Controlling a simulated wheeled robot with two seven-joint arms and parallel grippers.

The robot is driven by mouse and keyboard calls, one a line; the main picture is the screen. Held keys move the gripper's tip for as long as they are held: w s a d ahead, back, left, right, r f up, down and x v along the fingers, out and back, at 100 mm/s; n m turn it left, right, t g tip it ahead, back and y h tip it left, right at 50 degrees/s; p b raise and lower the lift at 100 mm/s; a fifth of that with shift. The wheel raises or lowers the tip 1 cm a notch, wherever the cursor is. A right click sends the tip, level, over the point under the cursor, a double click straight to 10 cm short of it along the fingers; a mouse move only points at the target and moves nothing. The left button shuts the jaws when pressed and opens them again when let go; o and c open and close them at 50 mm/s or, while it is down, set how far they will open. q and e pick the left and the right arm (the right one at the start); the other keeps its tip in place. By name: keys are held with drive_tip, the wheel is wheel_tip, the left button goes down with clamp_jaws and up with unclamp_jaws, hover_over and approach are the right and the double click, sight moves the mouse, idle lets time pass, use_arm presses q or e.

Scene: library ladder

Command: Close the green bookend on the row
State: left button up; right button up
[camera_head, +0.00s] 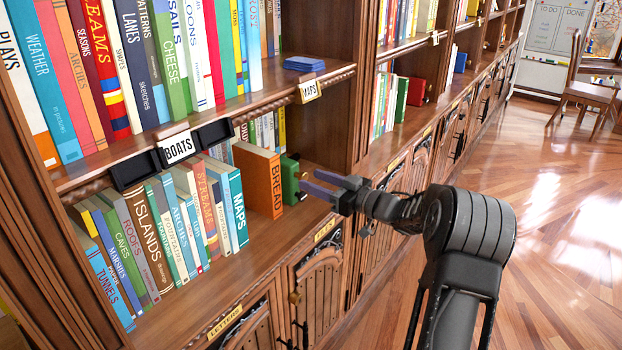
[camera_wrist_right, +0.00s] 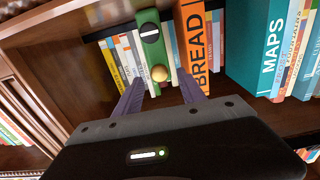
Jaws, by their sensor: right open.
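The green bookend (camera_head: 290,179) stands upright on the lower shelf, at the right end of the row, beside the orange BREAD book (camera_head: 264,183). It has a round brass knob on its front; in the right wrist view the bookend (camera_wrist_right: 157,48) shows with that knob (camera_wrist_right: 159,73). The BREAD book (camera_wrist_right: 196,42) is just right of it there. My right gripper (camera_head: 314,187) is in front of the bookend, open, its fingers on either side of the knob and apart from it as far as I can see. My left gripper is out of view.
The row of books (camera_head: 165,225), with a MAPS book (camera_head: 237,205) near its right end, fills the shelf's left. More books stand behind the bookend. A BOATS label (camera_head: 178,148) hangs on the shelf above. A wooden upright bounds the right; bare shelf lies in front.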

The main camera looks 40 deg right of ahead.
drive_tip(key=shift+x, duration=0.9)
drive_tip(key=shift+c, duration=0.5)
clamp_jaws()
